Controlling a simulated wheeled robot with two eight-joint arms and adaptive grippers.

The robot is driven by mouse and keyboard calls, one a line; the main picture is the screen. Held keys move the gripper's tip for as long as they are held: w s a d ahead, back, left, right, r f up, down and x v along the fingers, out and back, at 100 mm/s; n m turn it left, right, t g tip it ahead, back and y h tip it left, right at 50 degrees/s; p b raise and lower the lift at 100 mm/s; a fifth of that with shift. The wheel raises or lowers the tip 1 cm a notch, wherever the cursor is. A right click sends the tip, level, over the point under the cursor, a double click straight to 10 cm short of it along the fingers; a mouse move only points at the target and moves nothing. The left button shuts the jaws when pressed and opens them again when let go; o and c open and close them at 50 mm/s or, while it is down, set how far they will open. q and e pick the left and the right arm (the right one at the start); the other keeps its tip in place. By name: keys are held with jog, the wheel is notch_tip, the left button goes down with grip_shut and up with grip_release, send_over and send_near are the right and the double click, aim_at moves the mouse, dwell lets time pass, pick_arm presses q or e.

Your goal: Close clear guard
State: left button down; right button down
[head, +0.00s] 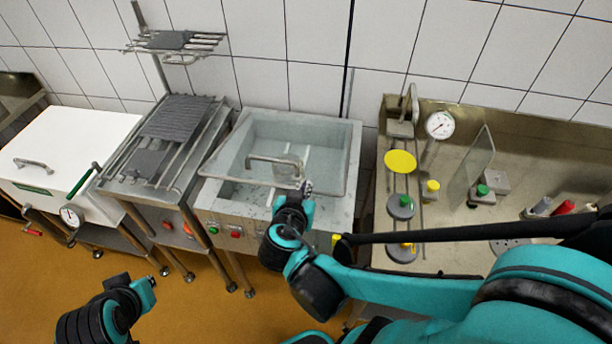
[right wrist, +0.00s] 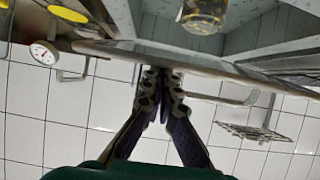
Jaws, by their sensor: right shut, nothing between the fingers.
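The clear guard (head: 225,165) is a see-through sheet with a grey bar handle (head: 274,160), over the grey basin (head: 350,150) in the middle of the head view. Its front edge shows above the basin's front rim; how far it is tilted is hard to tell. My right gripper (head: 306,187) is at that front edge, right of the handle. In the right wrist view my right gripper (right wrist: 160,72) is shut and empty, its tips at a long edge; contact cannot be told. The handle also shows there (right wrist: 225,98). My left arm is low at the left, its gripper (head: 148,287) small and unclear.
A white lidded box (head: 75,140) and a ribbed grey press (head: 178,118) stand left of the basin. A steel bench (head: 450,220) at the right carries a dial gauge (head: 440,125), knobbed weights and a small upright clear panel (head: 478,158). A tiled wall is behind.

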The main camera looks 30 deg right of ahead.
jog(key=f+b, duration=0.1)
jog(key=f, duration=0.1)
jog(key=s+f+b, duration=0.1)
jog(key=f+b, duration=0.1)
jog(key=f, duration=0.1)
jog(key=a+f+b, duration=0.1)
jog(key=f+b, duration=0.1)
jog(key=shift+s+f, duration=0.2)
jog(key=shift+f, duration=0.2)
